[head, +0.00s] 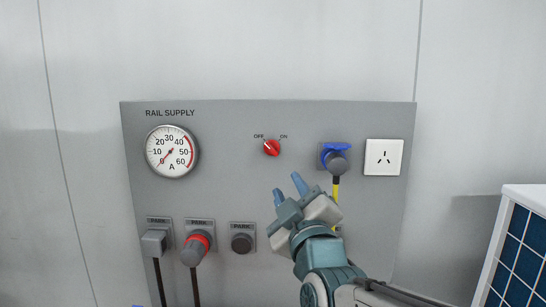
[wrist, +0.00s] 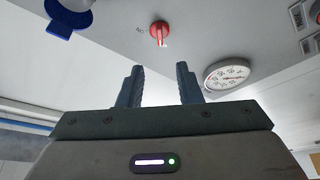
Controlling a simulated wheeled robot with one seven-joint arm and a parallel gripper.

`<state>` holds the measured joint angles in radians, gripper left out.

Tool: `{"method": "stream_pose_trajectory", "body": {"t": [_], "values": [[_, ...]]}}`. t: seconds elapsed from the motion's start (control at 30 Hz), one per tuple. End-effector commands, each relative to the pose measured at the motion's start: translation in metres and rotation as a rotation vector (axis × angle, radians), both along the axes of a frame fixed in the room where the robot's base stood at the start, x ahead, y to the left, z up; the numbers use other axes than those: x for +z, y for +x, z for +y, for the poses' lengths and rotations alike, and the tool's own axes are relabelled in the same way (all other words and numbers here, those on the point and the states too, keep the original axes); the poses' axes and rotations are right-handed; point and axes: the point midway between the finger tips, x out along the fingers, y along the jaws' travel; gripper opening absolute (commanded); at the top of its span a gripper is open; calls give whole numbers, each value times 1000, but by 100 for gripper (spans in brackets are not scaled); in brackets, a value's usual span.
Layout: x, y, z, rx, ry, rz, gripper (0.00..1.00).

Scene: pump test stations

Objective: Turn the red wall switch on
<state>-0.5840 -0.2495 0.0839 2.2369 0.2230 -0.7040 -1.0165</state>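The red switch (head: 272,147) is a small round knob on the upper middle of a grey wall panel, between the printed words OFF and ON. Its pale pointer mark is turned toward the upper left, to OFF. The red switch (wrist: 159,32) also shows in the wrist view, above and beyond the fingertips. My gripper (head: 288,188) is below the switch in the head view, apart from it. Its two blue fingers are spread with nothing between them, as the gripper (wrist: 158,82) shows in the wrist view.
Plugs with cables (head: 195,248) hang low at left.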

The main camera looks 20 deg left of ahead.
Motion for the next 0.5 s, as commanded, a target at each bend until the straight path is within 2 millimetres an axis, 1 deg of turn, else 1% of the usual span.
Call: {"method": "stream_pose_trajectory", "body": {"t": [0.17, 0.5], "values": [[7, 16, 9, 0, 0, 0, 32], [23, 65, 37, 0, 0, 2, 32]]}}
